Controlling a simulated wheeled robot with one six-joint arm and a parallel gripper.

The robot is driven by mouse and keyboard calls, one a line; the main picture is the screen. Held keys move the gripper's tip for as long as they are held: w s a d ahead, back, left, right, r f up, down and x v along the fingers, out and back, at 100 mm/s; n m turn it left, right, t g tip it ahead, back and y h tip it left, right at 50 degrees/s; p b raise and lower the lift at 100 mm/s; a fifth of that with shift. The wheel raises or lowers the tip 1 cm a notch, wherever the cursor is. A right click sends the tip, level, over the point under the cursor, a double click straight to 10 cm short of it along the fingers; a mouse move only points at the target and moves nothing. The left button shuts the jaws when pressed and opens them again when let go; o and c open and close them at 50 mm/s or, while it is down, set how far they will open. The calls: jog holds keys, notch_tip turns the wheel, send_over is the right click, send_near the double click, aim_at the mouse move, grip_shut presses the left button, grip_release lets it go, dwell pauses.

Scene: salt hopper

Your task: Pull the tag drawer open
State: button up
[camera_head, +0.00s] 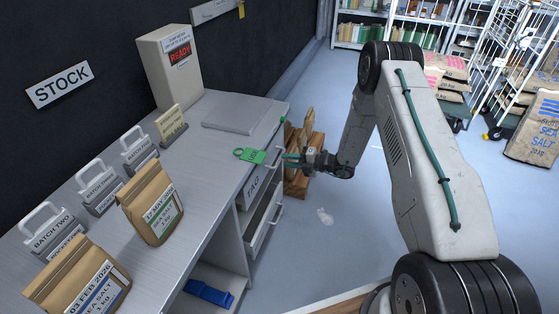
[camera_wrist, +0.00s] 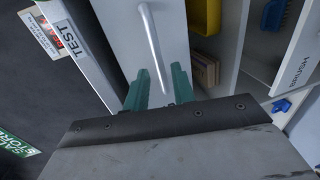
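The bench has a drawer front (camera_head: 253,187) with lettering that looks like TAG, just under the bench top. My gripper (camera_head: 292,158) is beside the bench's right front edge, close to the drawer fronts. I cannot tell for sure which drawer this handle belongs to. Below the lettered front is another drawer section with a handle (camera_head: 267,225).
A green tag (camera_head: 249,155) lies on the bench edge near my gripper. Paper bags (camera_head: 152,203) and batch holders stand on the bench. A wooden crate (camera_head: 303,150) is behind my gripper. A yellow bin (camera_wrist: 206,14) sits in a compartment.

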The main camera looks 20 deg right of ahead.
aim_at(280, 159)
jog(key=shift+x, duration=2.15)
grip_shut()
jog(key=shift+s, duration=0.15)
